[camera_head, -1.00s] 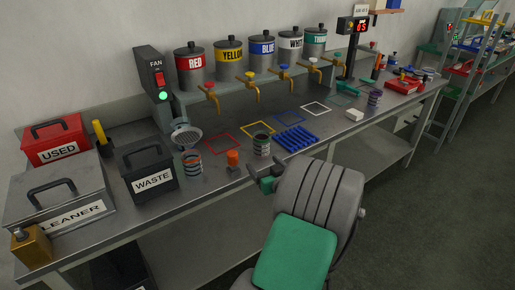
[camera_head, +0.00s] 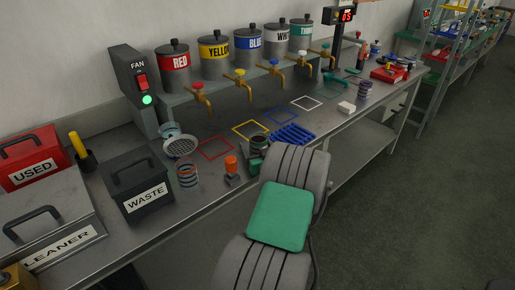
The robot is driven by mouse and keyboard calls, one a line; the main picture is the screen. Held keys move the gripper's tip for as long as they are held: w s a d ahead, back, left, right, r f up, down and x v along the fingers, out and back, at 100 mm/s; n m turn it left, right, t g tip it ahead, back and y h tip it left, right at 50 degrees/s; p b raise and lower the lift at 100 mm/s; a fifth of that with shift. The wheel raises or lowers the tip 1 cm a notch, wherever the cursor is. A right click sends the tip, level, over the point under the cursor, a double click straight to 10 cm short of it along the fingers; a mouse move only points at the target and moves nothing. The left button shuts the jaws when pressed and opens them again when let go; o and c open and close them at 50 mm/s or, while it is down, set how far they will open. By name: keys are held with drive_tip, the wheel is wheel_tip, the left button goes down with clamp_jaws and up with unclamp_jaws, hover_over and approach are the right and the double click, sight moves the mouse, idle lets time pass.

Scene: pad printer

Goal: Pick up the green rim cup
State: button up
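A cup with a dark green-looking rim and pale bands (camera_head: 260,144) stands upright on the bench, left of the blue rack. My gripper (camera_head: 256,165) is at the cup's near side, low by the bench top. My arm covers most of the gripper, so its finger gap and any contact with the cup are hidden. Another banded cup with a reddish rim (camera_head: 187,175) stands to the left. A third banded cup (camera_head: 364,88) stands far right; its rim colour is hard to tell.
An orange-topped stamp (camera_head: 232,169) stands close left of my gripper. The blue rack (camera_head: 292,134) lies close right. Taps (camera_head: 243,92) hang from the shelf behind. The waste box (camera_head: 139,188) and a round grille (camera_head: 179,145) are left. A white block (camera_head: 346,107) lies right.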

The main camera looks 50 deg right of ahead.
drive_tip(key=shift+w+d, duration=0.1)
drive_tip(key=shift+w, duration=0.2)
drive_tip(key=c, duration=1.5)
